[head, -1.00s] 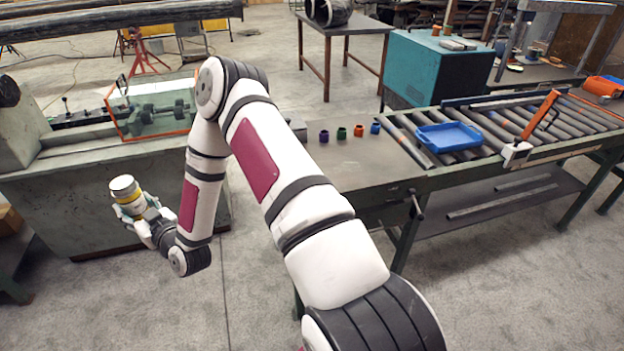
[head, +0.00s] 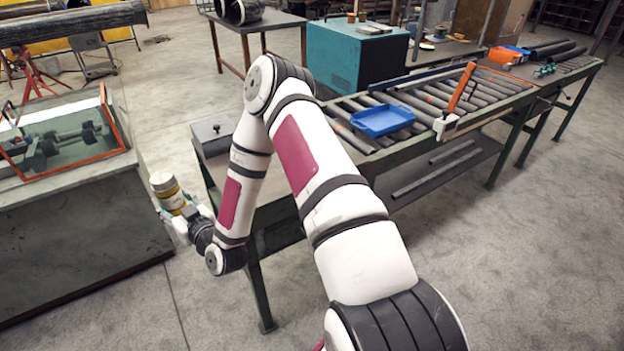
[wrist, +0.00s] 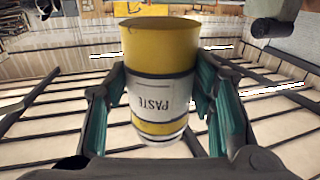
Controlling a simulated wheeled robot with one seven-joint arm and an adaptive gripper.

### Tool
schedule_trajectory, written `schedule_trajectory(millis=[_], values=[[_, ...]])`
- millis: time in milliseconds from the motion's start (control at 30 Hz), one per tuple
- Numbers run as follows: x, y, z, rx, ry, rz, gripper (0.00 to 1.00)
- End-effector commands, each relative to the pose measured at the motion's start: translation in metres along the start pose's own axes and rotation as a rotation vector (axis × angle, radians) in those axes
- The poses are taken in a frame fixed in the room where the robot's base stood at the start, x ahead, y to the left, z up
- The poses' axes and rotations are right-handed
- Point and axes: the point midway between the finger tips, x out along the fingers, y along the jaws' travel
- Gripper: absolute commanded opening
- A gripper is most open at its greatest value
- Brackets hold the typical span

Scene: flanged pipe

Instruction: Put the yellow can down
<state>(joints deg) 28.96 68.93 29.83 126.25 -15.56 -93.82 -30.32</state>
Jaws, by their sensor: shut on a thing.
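The yellow can (wrist: 160,60) has a white label reading "PASTE" and fills the middle of the wrist view. My gripper (wrist: 163,112) is shut on it, with a green-padded finger on each side. In the head view the can (head: 168,190) is at the left, held roughly upright in my gripper (head: 180,212). It is in the air over the floor gap between the machine bench and the roller table. My arm hides part of the roller table's near end.
A blue tray (head: 383,120) lies on the rollers of the green-framed table (head: 400,165). An orange-handled tool (head: 458,95) stands at its front edge. A grey box (head: 212,136) sits at its left end. The machine bench (head: 80,235) stands at the left.

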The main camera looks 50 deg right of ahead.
Motion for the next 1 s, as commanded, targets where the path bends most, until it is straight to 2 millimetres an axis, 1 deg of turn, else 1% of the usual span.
schedule_trajectory(millis=[33, 167, 267, 367, 467, 500, 567, 600, 667, 700, 800, 900, 1000], values=[[0.004, 0.000, 0.007, 0.001, 0.001, 0.000, 0.09], [0.004, 0.002, 0.020, 0.001, 0.000, 0.001, 0.09], [0.005, 0.017, 0.030, -0.002, -0.001, 0.012, 0.09], [0.005, 0.050, 0.040, -0.004, -0.001, 0.033, 0.09], [-0.002, 0.096, 0.050, -0.003, -0.002, 0.063, 0.09], [-0.008, 0.116, 0.052, -0.001, -0.002, 0.075, 0.09], [-0.019, 0.144, 0.056, 0.000, 0.000, 0.095, 0.09], [-0.028, 0.162, 0.057, 0.002, 0.001, 0.106, 0.09], [-0.043, 0.188, 0.058, 0.002, 0.002, 0.126, 0.09], [-0.053, 0.204, 0.059, 0.004, 0.002, 0.140, 0.09], [-0.082, 0.239, 0.060, 0.005, 0.001, 0.172, 0.09], [-0.109, 0.264, 0.062, 0.006, 0.000, 0.200, 0.09], [-0.131, 0.280, 0.064, 0.007, 0.000, 0.221, 0.09]])
